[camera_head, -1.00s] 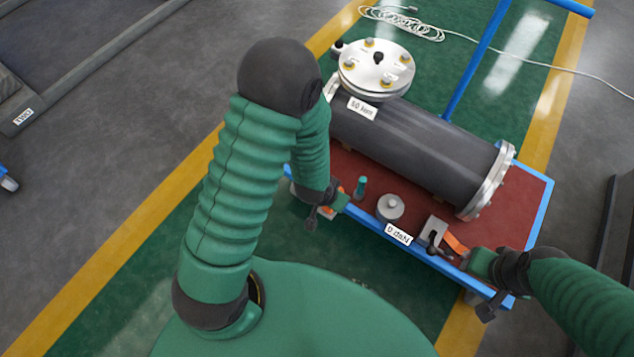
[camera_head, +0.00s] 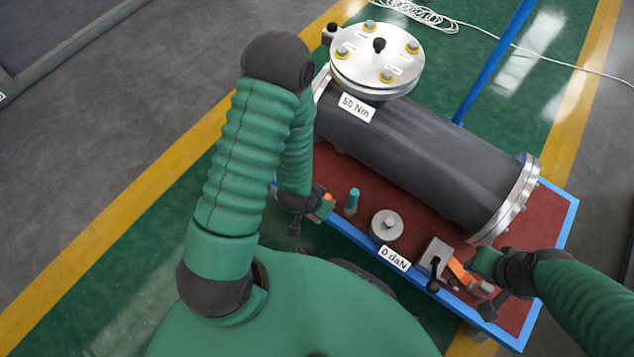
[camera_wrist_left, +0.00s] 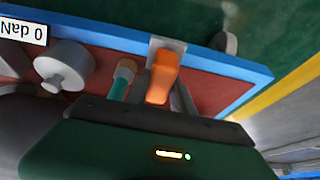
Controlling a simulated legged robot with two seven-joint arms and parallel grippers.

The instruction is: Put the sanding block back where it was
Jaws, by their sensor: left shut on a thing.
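An orange block (camera_wrist_left: 163,76), which I take to be the sanding block, sits between the fingers of my left gripper (camera_wrist_left: 160,90) in the left wrist view. A pale grey plate (camera_wrist_left: 168,44) shows right beside it, at the blue cart edge. In the head view my left gripper (camera_head: 322,206) is at the cart's front left corner, with a bit of orange showing at its fingers. It is shut on the block. Whether the block touches the cart is hidden. My right gripper (camera_head: 482,264) is at the front right, close to an orange strip (camera_head: 460,272); its fingers are unclear.
The blue-rimmed cart (camera_head: 560,225) carries a dark flanged shell (camera_head: 425,145) with a bolted round cover (camera_head: 377,55). A "0 daN" label (camera_head: 395,257) faces me.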

